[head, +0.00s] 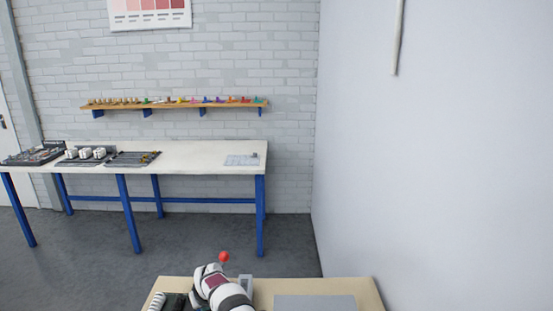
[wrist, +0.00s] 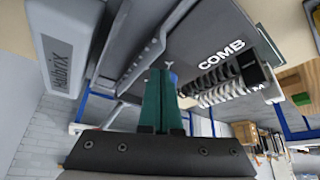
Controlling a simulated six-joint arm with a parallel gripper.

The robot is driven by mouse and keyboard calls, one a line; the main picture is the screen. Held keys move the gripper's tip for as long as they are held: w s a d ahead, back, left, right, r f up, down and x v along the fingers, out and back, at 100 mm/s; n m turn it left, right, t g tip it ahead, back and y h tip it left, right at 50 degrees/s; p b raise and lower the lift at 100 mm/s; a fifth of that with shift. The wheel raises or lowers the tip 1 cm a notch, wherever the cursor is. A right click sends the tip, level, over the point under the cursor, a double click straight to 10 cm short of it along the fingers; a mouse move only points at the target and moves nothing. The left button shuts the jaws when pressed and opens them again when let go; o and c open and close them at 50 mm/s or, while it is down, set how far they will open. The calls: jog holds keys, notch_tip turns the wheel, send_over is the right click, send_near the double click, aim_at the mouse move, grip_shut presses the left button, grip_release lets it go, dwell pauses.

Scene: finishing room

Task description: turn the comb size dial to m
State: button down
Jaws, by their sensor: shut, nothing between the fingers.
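A grey machine panel (wrist: 205,25) with the word COMB fills the top of the wrist view. Beside the lettering are ridged black and white cylinder shapes (wrist: 222,82), with a small letter M near their right end. I cannot tell which part is the comb size dial or where it points. My gripper (wrist: 160,72) has green fingers that are shut together and empty. Their tips are in front of the grey panel, to the left of the ridged shapes; I cannot tell if they touch anything. In the head view my white arm hides part of the near table.
A light box marked Halbrix (wrist: 62,50) is at the upper left of the wrist view. In the head view, a red ball (head: 224,257) shows above the near table (head: 366,288), which holds a grey plate (head: 315,303). A long white bench (head: 205,153) stands behind.

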jog(key=shift+w+a, duration=0.2)
jog(key=shift+a, duration=0.05)
jog(key=shift+s+a, duration=0.2)
jog(key=shift+s, duration=0.05)
dwell(0.4)
jog(key=shift+s+a, duration=0.15)
jog(key=shift+a, duration=0.15)
jog(key=shift+a, duration=0.3)
jog(key=shift+s, duration=0.1)
jog(key=shift+s+d, duration=0.1)
jog(key=shift+s, duration=0.2)
notch_tip(320, 180, up, 6)
jog(key=shift+s, duration=0.1)
